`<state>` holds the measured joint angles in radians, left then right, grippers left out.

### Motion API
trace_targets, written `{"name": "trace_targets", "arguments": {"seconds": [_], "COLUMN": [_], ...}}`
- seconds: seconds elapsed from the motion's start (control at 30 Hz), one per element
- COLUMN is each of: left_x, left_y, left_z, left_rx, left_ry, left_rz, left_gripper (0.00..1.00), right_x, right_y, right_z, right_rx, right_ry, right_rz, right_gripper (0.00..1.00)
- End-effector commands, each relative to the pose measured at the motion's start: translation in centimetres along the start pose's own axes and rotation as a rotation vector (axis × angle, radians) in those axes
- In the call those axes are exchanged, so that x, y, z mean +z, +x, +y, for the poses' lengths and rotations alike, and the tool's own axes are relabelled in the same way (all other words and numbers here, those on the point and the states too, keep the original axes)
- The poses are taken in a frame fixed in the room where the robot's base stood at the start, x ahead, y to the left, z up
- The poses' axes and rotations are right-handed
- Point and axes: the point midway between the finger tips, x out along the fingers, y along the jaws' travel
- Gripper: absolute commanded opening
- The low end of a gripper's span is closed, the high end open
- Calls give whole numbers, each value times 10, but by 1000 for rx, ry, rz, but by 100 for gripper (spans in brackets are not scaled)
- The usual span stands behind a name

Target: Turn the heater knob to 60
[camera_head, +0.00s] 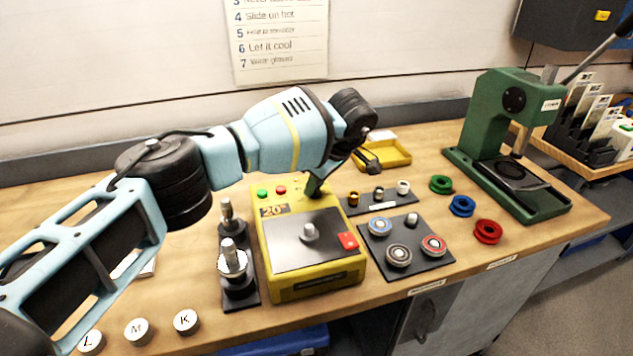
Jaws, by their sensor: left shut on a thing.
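The yellow heater (322,284) stands in the middle of the workbench. Its display (273,211) reads about 20, and a green and a red button sit above it. My left arm reaches in from the left over the heater. My left gripper (316,186) points down at the heater's back right corner and is shut on the knob there. The knob itself is hidden by the fingers. My right gripper is not in view.
A rack of metal tools (237,285) stands close left of the heater. A dark plate (421,262) with bearings lies close right, with a small strip of parts behind it. A yellow tray (395,153), coloured rings and a green press (489,130) stand further right. Lettered discs lie front left.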

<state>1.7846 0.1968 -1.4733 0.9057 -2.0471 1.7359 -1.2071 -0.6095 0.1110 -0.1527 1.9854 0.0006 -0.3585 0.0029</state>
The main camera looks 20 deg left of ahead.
Motion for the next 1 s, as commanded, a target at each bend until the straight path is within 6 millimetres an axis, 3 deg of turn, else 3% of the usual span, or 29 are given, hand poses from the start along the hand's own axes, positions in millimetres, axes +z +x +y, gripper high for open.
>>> {"name": "trace_targets", "arguments": {"seconds": [0.17, 0.2, 0.37, 0.7, 1.0], "left_x": [1, 1, 1, 0, 1], "left_y": [2, 2, 1, -4, -47], "left_z": [-1, -1, 0, 0, 1], "left_rx": [-4, -4, -3, 0, 1], "left_ry": [0, 0, 0, 0, 1], "left_rz": [-1, -1, -1, 0, 1], "left_gripper": [4, 29, 48, 48, 48], "right_x": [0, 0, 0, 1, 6], "right_y": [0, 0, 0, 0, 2], "right_z": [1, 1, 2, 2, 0], "right_rx": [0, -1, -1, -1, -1], "right_ry": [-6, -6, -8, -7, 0], "right_rz": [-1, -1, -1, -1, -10], "right_gripper": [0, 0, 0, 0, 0]}}
